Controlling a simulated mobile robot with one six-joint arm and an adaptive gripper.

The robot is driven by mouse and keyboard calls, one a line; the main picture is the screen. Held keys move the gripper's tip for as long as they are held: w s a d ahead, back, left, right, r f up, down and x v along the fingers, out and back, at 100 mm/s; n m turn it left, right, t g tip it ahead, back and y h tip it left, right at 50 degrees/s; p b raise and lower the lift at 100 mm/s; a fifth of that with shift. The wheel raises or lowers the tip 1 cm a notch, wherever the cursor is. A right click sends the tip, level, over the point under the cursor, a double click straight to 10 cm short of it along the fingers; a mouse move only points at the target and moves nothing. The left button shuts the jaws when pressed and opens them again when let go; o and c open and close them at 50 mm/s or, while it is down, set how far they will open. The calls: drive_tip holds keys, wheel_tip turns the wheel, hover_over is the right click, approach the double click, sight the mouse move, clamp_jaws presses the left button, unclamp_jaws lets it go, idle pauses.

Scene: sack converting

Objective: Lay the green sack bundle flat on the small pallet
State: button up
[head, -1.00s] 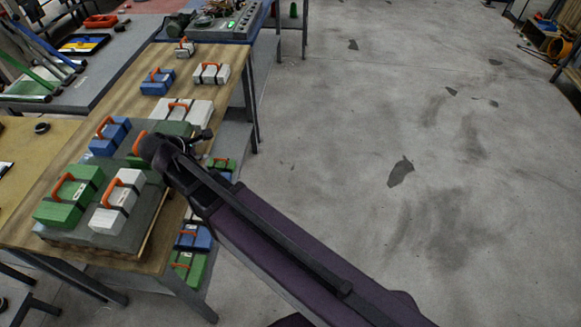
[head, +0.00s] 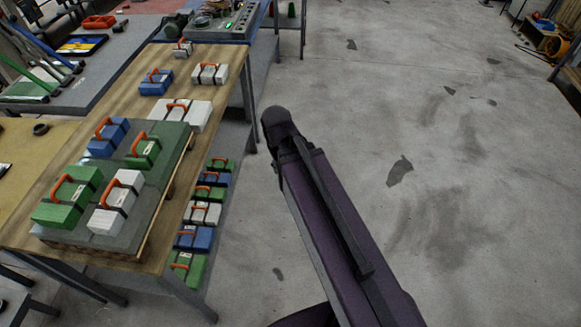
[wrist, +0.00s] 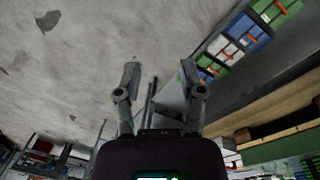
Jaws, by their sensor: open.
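The small pallet (head: 157,222), wooden with a grey-green top, sits on the near end of the wooden table. A large green sack bundle (head: 68,196) with an orange handle lies at its near left. A smaller green bundle (head: 142,152) lies flat toward its far right. A blue bundle (head: 108,138) and a white bundle (head: 117,203) are also on it. My gripper (wrist: 160,80) is open and empty in the wrist view, fingers apart over the floor beside the table. In the head view my arm's end is right of the table; the fingers are hidden.
Several bundles, including a green one (head: 188,268), line the lower shelf under the table. White (head: 188,113) and blue (head: 157,82) bundles stand farther along the tabletop. The concrete floor (head: 400,230) to the right is clear.

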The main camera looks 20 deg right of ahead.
drive_tip(key=shift+s+d+m+y, duration=0.5)
drive_tip(key=shift+s+d+m, duration=0.3)
drive_tip(key=shift+d+m, duration=0.2)
